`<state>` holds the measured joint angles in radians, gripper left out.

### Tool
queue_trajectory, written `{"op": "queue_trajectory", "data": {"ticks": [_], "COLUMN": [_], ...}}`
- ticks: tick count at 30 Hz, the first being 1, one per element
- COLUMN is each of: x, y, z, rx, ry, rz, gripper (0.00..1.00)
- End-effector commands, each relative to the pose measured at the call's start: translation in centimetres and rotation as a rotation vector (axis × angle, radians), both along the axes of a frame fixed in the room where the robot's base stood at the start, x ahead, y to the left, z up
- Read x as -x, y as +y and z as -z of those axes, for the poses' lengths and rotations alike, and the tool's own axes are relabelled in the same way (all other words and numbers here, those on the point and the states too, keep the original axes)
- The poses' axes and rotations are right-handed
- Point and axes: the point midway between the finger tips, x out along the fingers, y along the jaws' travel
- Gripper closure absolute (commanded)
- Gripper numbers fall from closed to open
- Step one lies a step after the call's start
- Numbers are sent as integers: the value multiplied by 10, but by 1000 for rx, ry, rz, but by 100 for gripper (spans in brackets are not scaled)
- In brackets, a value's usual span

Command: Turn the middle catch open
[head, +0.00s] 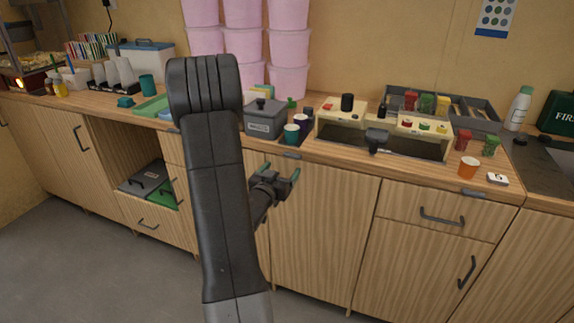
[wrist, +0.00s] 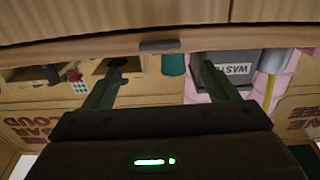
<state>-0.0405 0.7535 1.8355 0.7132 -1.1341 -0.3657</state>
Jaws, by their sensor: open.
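Three small grey catches sit along the front edge of the counter in the head view: a left one (head: 173,130), the middle catch (head: 290,155) and a right one (head: 473,192). The middle catch lies lengthwise along the edge. My gripper (head: 283,173) is open and empty, in front of the cupboard doors and just below the middle catch. In the wrist view a grey catch (wrist: 160,46), apparently the middle one, shows on the wooden edge beyond my two spread fingertips (wrist: 157,72). The fingers look apart from it.
On the counter (head: 330,161) behind the catch stand a grey bin (head: 265,118), a teal cup (head: 291,134) and a cream box (head: 340,119). An orange cup (head: 467,167) is near the right front edge. Space before the cupboards is clear.

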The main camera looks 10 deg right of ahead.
Motion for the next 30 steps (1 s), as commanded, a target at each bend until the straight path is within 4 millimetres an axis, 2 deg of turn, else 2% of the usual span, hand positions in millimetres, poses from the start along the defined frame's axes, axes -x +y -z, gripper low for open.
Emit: {"op": "queue_trajectory", "data": {"ticks": [6, 12, 24, 30], "x": [35, 49, 50, 34], "y": [25, 34, 33, 22], "z": [1, 1, 0, -1], "rx": [1, 0, 1, 1], "ry": [1, 1, 1, -1], "rz": [-3, -1, 0, 3], "gripper": [20, 20, 20, 20]}}
